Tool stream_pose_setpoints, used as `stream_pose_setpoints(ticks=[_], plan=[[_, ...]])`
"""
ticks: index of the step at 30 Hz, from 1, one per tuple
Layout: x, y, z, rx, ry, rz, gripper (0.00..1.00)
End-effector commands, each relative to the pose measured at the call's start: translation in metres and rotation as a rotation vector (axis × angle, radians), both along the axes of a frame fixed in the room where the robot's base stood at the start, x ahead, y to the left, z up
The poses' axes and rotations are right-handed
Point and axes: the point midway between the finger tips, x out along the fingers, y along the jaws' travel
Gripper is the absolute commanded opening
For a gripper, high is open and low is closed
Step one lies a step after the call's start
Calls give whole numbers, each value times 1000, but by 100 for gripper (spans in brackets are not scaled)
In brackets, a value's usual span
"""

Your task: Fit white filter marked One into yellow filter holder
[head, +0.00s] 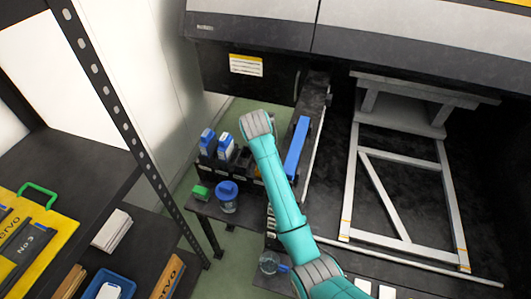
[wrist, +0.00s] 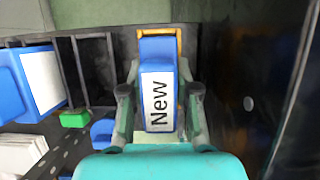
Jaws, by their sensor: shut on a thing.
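My gripper (wrist: 159,85) is shut on a blue bottle (wrist: 157,48) with a white label reading "New". One finger is on each side of it in the wrist view. An orange-yellow frame (wrist: 178,42) shows around the far end of the bottle; I cannot tell whether it is a filter holder or whether the bottle touches it. In the head view my gripper is hidden behind my arm. I cannot make out a white filter marked One in either view.
A black rack (head: 238,167) holds blue-and-white bottles (head: 225,145). A blue-lidded jar (head: 228,197) and green box (head: 201,192) stand near it. A long blue bar (head: 296,148) and dark machine wall are to the right. A shelf post (head: 120,120) and yellow case (head: 35,245) are left.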

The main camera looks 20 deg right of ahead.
Motion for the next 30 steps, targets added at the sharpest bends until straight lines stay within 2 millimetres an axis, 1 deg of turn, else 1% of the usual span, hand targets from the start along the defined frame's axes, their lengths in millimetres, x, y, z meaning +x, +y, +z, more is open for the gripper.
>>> stream_pose_setpoints(ticks=[12,13,14,15,16,25,30], plan=[[-1,0,-4,0,3,-1,0],[-1,0,-4,0,3,-1,35],[-1,0,-4,0,3,-1,43],[-1,0,-4,0,3,-1,53],[-1,0,-4,0,4,-1,60],[-1,-1,-5,0,5,-1,60],[0,-1,5,0,3,-1,60]])
